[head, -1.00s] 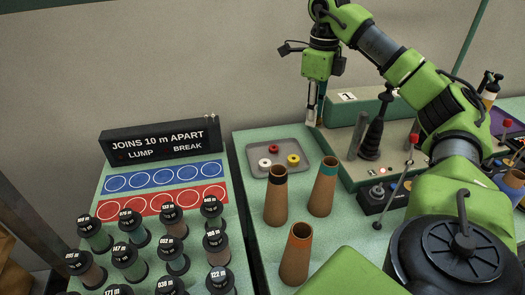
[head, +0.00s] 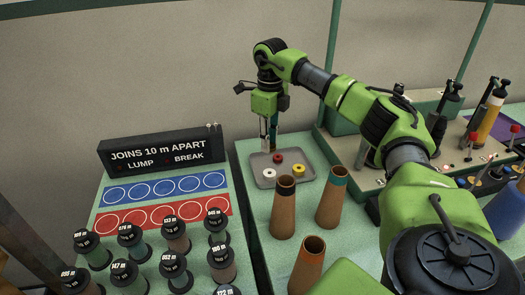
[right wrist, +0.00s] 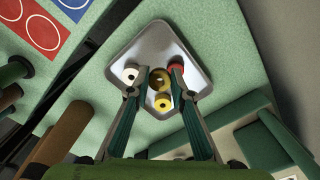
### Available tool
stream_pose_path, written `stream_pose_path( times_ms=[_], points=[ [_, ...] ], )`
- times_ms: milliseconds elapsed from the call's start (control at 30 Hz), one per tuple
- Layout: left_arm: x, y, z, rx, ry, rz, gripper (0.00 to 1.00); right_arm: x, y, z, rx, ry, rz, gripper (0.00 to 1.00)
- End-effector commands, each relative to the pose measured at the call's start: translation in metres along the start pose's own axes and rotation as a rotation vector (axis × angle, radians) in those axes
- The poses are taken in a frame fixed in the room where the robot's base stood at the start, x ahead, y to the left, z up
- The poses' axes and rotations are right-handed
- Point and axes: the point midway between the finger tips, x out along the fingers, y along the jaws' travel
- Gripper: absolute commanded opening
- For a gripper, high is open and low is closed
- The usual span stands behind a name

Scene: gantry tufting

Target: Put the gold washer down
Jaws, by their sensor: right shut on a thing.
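My right gripper (head: 268,143) points down over the back of the grey tray (head: 260,182). In the right wrist view its fingertips (right wrist: 159,79) are shut on the gold washer (right wrist: 160,83), which looks to be held above the tray floor. The gold washer cannot be made out in the head view. A white washer (head: 269,173), a red washer (head: 278,158) and a yellow washer (head: 298,170) lie in the tray. In the right wrist view, white (right wrist: 130,74) is left of the fingers, red (right wrist: 176,66) by the right finger, yellow (right wrist: 163,102) below. My left gripper is not in view.
Brown cones (head: 284,210) stand close in front of the tray. A green-grey machine (head: 378,160) with levers is to its right. A rack of black-capped spools (head: 172,268) and a black sign (head: 160,150) are to the left, across a dark gap.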

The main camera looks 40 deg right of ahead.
Motion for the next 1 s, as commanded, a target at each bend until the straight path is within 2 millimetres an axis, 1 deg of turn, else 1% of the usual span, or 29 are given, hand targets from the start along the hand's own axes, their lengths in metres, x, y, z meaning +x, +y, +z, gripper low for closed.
stream_pose_path(
  times_ms=[100, 267, 333, 400, 500, 600, 800, 933, 967, 1000],
  points=[
    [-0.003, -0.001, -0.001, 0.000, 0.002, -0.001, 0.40, 0.013, 0.002, 0.011, 0.000, 0.001, 0.002, 0.00],
    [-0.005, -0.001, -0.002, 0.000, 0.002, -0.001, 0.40, 0.022, 0.003, 0.019, -0.001, 0.000, 0.001, 0.00],
    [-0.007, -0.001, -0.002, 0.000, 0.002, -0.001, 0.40, 0.030, 0.004, 0.024, -0.002, 0.003, 0.001, 0.00],
    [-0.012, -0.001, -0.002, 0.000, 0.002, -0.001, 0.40, 0.041, 0.003, 0.021, -0.001, 0.005, 0.001, 0.00],
    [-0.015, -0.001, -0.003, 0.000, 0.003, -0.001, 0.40, 0.053, 0.003, 0.022, 0.000, 0.002, 0.001, 0.00],
    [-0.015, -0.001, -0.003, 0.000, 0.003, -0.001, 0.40, 0.057, 0.003, 0.022, 0.000, -0.001, 0.000, 0.00],
    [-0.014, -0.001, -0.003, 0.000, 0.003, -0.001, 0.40, 0.058, 0.003, 0.022, 0.000, -0.001, 0.000, 0.00],
    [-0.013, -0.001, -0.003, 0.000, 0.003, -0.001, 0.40, 0.061, 0.003, 0.022, 0.000, 0.000, 0.001, 0.00],
    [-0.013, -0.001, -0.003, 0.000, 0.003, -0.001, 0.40, 0.061, 0.003, 0.022, 0.000, 0.000, 0.000, 0.28],
    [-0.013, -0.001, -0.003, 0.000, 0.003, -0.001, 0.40, 0.061, 0.003, 0.022, 0.000, 0.000, 0.000, 0.28]
  ],
)
